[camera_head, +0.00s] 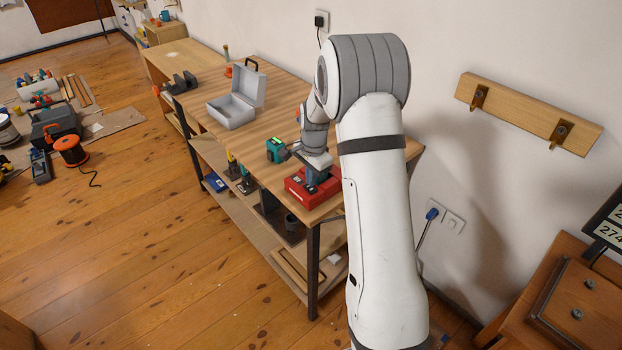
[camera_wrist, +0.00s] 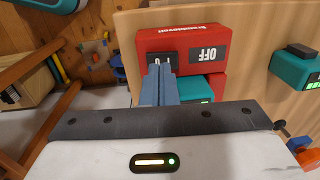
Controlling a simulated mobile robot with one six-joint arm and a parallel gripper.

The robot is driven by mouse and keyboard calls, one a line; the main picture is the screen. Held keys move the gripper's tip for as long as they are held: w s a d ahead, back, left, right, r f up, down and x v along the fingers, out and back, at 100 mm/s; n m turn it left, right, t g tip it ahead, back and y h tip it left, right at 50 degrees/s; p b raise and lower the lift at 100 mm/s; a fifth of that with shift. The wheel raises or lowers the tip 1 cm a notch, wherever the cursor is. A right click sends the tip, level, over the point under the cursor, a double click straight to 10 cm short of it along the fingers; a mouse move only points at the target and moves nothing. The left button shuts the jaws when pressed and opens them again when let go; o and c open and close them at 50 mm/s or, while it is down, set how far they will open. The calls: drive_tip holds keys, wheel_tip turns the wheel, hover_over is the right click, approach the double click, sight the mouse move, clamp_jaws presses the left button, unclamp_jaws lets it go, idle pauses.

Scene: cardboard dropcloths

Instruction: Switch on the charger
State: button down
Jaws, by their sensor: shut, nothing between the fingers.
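The charger (camera_head: 300,190) is a red box on the near right end of the workbench. In the wrist view the charger (camera_wrist: 165,42) shows a dark panel reading OFF (camera_wrist: 210,54) and a dark switch (camera_wrist: 159,60) to its left. My gripper (camera_wrist: 158,72) is shut and empty, with its blue-grey fingertips at the switch and hiding part of it. I cannot tell whether they touch. In the head view my gripper (camera_head: 315,178) is over the charger.
An open grey toolbox (camera_head: 235,112) stands further back on the workbench (camera_head: 205,88). The wall is close behind. Open floor lies left.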

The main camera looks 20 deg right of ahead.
sight(313, 191)
wheel_tip(313, 191, up, 12)
drive_tip(key=b, duration=0.1)
drive_tip(key=shift+s, duration=0.4)
drive_tip(key=shift+d+f+b, duration=0.15)
drive_tip(key=shift+f+b, duration=0.05)
drive_tip(key=shift+b, duration=0.3)
drive_tip(key=b, duration=0.4)
drive_tip(key=shift+w+f+t, duration=0.1)
drive_tip(key=shift+f+t, duration=0.1)
drive_tip(key=shift+t, duration=0.1)
drive_tip(key=shift+d+r+b, duration=0.1)
drive_tip(key=shift+b, duration=0.4)
drive_tip(key=shift+r, duration=0.4)
drive_tip(key=f, duration=0.4)
drive_tip(key=w+f, duration=0.1)
drive_tip(key=f, duration=0.4)
drive_tip(key=w+a+f, duration=0.1)
drive_tip(key=f, duration=0.4)
